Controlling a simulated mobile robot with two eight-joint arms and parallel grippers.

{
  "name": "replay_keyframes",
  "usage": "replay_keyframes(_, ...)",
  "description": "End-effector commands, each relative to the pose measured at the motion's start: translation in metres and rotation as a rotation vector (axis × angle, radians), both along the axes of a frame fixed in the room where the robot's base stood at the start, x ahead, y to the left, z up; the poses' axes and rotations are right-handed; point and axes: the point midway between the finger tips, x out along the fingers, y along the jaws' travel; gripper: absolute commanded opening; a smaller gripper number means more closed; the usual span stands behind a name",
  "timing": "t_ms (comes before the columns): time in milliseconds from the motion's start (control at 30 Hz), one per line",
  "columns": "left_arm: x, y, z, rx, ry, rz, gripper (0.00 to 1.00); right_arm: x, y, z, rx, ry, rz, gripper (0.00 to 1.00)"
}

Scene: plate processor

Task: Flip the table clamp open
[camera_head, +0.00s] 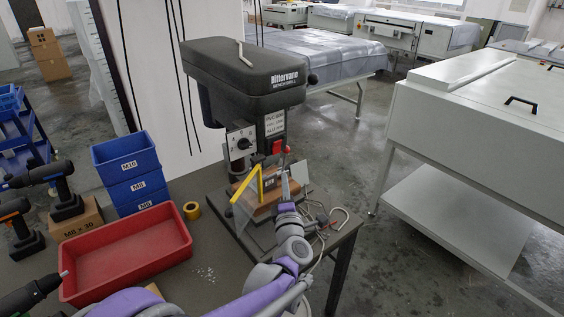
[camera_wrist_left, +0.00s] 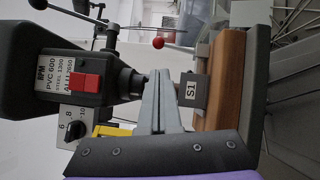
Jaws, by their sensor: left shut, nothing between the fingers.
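A black bench drill (camera_head: 245,80) stands on the dark table, with its chuck (camera_wrist_left: 132,82) showing in the left wrist view. Beneath it are a wooden block (camera_head: 262,205) and a grey part labelled S1 (camera_wrist_left: 192,94). A yellow angled bar (camera_head: 247,184) stands at the drill's base. I cannot tell for sure which part is the table clamp. My left gripper (camera_head: 285,172) is shut and empty in front of the drill; in the left wrist view its fingers (camera_wrist_left: 161,80) reach between the chuck and the S1 part. My right gripper is not in view.
A red bin (camera_head: 125,250), blue boxes (camera_head: 128,170) and yellow tape (camera_head: 192,210) lie left of the drill. Bent metal rods (camera_head: 335,218) lie at the table's right edge. A white machine (camera_head: 470,120) stands right, across open floor.

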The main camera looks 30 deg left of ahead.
Motion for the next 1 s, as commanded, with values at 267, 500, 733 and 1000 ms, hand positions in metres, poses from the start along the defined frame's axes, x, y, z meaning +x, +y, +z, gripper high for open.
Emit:
replay_keyframes(267,0.000,0.002,0.000,-0.006,-0.006,0.009,0.00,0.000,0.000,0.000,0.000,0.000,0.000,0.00)
replay_keyframes(500,0.013,0.011,0.002,-0.004,-0.005,0.010,0.00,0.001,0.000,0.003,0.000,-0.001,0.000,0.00)
replay_keyframes(733,0.048,0.035,0.008,-0.003,-0.005,0.009,0.00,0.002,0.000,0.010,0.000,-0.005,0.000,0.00)
replay_keyframes(1000,0.077,0.054,0.011,-0.002,-0.005,0.007,0.00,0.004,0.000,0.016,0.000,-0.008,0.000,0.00)
